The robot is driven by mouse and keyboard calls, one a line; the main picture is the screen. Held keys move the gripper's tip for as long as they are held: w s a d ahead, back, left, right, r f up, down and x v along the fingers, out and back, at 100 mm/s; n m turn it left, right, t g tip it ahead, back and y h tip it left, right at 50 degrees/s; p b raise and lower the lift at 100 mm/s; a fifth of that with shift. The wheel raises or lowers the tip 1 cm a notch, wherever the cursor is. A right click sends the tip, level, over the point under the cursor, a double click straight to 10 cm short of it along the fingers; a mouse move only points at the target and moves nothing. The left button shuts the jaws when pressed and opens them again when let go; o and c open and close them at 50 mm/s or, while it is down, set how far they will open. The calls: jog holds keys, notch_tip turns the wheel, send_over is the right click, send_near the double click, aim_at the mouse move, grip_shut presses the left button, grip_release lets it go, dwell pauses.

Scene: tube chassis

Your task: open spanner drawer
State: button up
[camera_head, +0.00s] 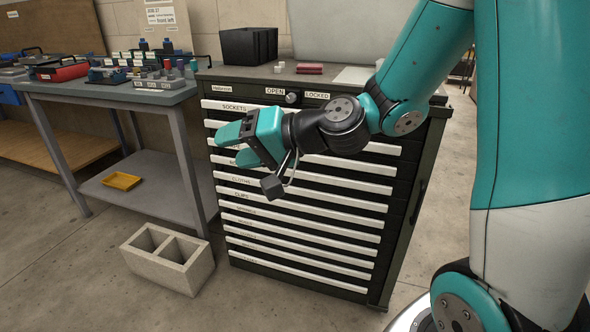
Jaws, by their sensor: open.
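A dark green drawer cabinet (414,200) stands in the middle, its stacked drawers all looking shut with long pale handle strips. The top drawer's strip reads SOCKETS (234,106); a lower one seems to read CLIPS (240,196). I cannot read a spanner label; my arm covers parts of the upper strips and the lower lettering is small. A round lock knob (292,98) sits between the OPEN (275,91) and LOCKED (317,95) labels. My gripper (230,146) is open and empty in front of the upper drawers, its teal fingers pointing left.
A grey workbench (150,97) with tool trays stands left of the cabinet, a yellow tray (120,181) on its lower shelf. A concrete block (168,262) lies on the floor near the cabinet's lower left. A black box (249,46) sits on the cabinet top.

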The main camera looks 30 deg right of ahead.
jog(key=w+d+f+m+t+h+b, duration=0.25)
jog(key=d+f+m+h, duration=0.2)
jog(key=d, duration=0.35)
jog(key=w+d+f+m+t+h+b, duration=0.1)
jog(key=d+f+m+t+h+b, duration=0.1)
jog(key=d+f+m+h+b, duration=0.45)
jog(key=w+d+f+m+t+h, duration=0.1)
jog(key=w+d+f+m+t, duration=0.15)
jog(key=d+m, duration=0.45)
jog(key=w+d+n+p, duration=0.1)
jog(key=w+d+p, duration=0.1)
jog(key=w+p, duration=0.4)
jog(key=w+d+n+p, duration=0.1)
jog(key=w+d+p, duration=0.1)
jog(key=w+p, duration=0.5)
jog(key=w, duration=0.4)
jog(key=shift+d+f, duration=0.15)
jog(key=shift+d, duration=0.15)
grip_shut()
